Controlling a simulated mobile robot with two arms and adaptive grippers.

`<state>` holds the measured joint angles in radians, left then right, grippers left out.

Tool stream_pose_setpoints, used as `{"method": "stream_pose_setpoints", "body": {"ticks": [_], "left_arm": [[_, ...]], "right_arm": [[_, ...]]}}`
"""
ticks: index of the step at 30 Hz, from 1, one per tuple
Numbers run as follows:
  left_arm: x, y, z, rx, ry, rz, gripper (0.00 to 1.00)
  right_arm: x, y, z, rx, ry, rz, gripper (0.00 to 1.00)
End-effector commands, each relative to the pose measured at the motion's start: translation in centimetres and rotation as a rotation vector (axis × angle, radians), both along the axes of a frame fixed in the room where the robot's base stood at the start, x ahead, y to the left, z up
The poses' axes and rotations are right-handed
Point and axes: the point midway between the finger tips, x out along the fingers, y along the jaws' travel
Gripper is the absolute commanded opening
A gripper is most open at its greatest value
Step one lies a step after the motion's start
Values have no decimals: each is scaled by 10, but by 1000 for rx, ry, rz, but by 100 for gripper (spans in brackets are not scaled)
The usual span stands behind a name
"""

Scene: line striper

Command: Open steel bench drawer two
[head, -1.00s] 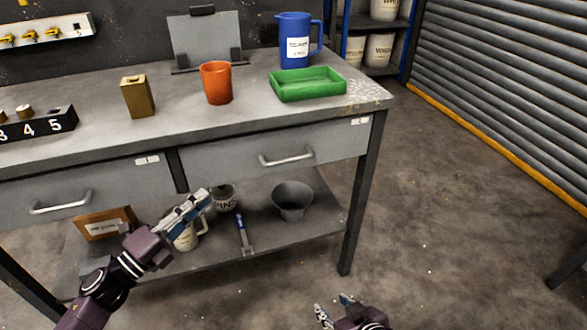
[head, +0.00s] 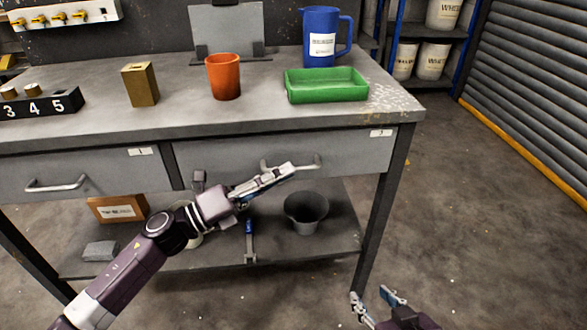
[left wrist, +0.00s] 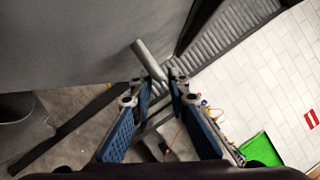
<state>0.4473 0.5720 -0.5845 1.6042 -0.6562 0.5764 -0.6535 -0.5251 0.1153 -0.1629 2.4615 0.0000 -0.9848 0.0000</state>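The steel bench has two grey drawers side by side, both closed. The right drawer (head: 345,153) has a bar handle (head: 316,164), partly hidden by my left gripper (head: 290,169). The left drawer (head: 105,172) has its own handle (head: 56,186). The small front labels are too small to read. In the left wrist view, my left gripper (left wrist: 164,78) is open, fingers apart, with the handle (left wrist: 147,58) just at its fingertips; I cannot tell whether they touch. My right gripper (head: 375,296) is open and empty, low near the bench's right leg.
On the benchtop (head: 190,116) stand an orange cup (head: 223,77), green tray (head: 326,92), blue jug (head: 320,40) and brass block (head: 141,85). The lower shelf holds a dark bucket (head: 306,214) and a wrench (head: 250,240). Floor to the right is clear.

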Motion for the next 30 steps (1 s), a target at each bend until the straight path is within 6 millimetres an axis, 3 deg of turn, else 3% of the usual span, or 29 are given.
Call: {"method": "stream_pose_setpoints", "body": {"ticks": [3, 9, 16, 20, 30], "left_arm": [[8, -14, 4, -2, -1, 0, 16], [13, -23, 6, -1, 0, 1, 16], [13, -23, 6, 0, 1, 1, 15], [13, -23, 6, 0, 1, 1, 0], [13, -23, 5, 0, 1, 1, 0]], "right_arm": [[3, 1, 2, 4, -18, 1, 40], [5, 2, 5, 7, -30, 2, 40], [5, 2, 5, 7, -31, 1, 40], [5, 2, 5, 7, -31, 1, 40], [5, 2, 5, 7, -30, 2, 40]]}}
